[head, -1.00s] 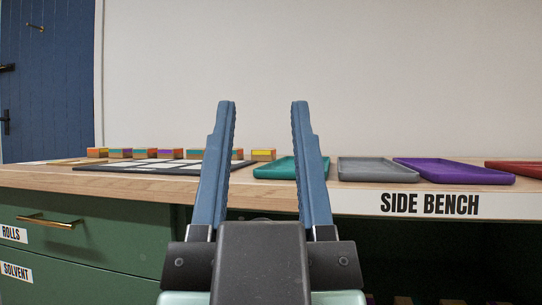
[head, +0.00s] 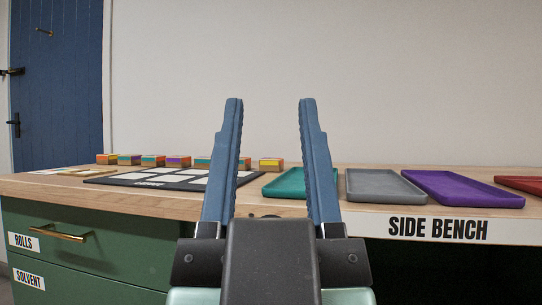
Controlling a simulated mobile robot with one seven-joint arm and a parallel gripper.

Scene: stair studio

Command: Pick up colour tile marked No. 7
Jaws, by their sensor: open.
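Several small colour tiles stand in a row at the back of the bench, left of centre. Among them are a yellow-topped tile (head: 272,164) right of my left finger, a purple-topped tile (head: 178,161) and an orange-and-yellow tile (head: 107,159) at the far left. No number is readable on any of them, so I cannot tell which is No. 7. My gripper (head: 271,105) is open and empty, pointing forward in front of the bench. Its left finger partly hides the row and the dark board.
The side bench (head: 330,207) has a dark board with white squares (head: 135,181) at left. Teal (head: 285,184), grey (head: 385,185), purple (head: 460,188) and red (head: 525,183) trays lie to the right. Green drawers (head: 100,250) are below left. A blue door (head: 60,85) is behind.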

